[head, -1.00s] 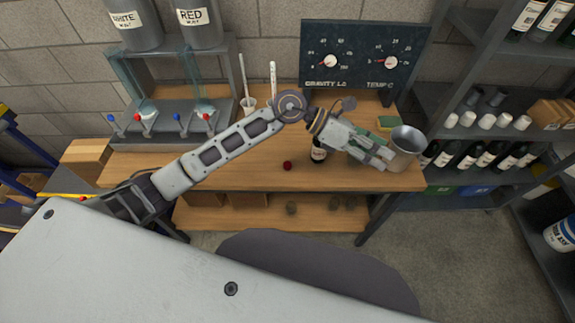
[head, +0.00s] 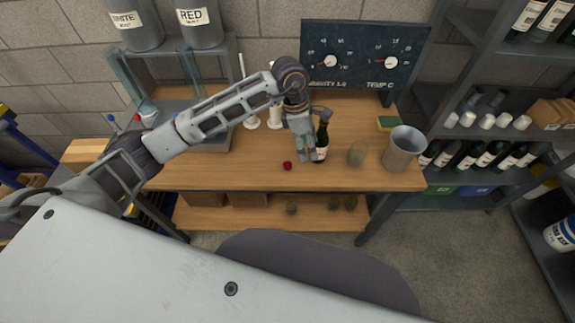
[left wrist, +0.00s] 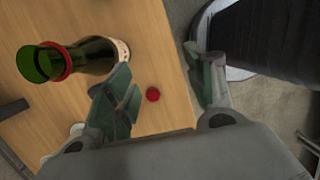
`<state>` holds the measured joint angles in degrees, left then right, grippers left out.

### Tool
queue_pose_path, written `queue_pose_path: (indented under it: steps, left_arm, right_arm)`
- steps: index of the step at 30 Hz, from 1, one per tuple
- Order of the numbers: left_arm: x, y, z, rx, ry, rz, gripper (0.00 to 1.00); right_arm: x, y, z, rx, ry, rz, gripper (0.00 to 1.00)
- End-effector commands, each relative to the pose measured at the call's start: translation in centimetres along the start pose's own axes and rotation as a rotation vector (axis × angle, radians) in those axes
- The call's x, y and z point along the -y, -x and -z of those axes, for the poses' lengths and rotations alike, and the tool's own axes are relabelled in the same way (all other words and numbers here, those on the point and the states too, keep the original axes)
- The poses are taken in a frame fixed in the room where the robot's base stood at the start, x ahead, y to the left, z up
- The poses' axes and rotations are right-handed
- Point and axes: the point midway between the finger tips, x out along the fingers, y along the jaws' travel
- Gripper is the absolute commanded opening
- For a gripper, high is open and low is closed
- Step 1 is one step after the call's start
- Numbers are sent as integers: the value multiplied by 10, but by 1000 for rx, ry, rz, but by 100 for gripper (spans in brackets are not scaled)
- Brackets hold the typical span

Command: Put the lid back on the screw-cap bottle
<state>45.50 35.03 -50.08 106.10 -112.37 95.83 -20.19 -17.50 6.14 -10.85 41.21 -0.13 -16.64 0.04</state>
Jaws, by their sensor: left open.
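The screw-cap bottle (head: 322,141) is dark green with a pale label and stands upright on the wooden bench. In the left wrist view the bottle (left wrist: 88,58) shows an open mouth and a red band around its neck. The small red lid (head: 287,166) lies on the bench near its front edge, left of the bottle. My left gripper (head: 307,156) is beside the bottle, partly covering it, and points down. In the left wrist view the lid (left wrist: 153,95) appears between the spread, empty fingers, apart from them. My right gripper is not in view.
A grey metal bucket (head: 403,150) and a greenish cup-like object (head: 357,153) stand right of the bottle. A sponge (head: 388,123) lies behind. White stands (head: 274,118) are behind my gripper. A dial board (head: 362,55) backs the bench (head: 235,172). The front around the lid is clear.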

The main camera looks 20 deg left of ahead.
Motion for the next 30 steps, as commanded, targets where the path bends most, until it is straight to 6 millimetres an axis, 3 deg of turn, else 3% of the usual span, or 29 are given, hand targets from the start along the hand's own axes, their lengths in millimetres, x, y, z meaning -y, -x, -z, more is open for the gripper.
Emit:
queue_pose_path:
  steps: [6,11,24,30]
  left_arm:
    - [-23,14,37,-165,14,-60,54]
    - [-32,22,52,-233,22,-83,54]
    - [-34,24,57,-253,25,-88,54]
    - [-34,16,59,-253,25,-86,54]
  right_arm:
    - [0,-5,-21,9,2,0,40]
    - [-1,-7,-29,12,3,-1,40]
    - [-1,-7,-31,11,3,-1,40]
    - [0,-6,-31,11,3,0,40]
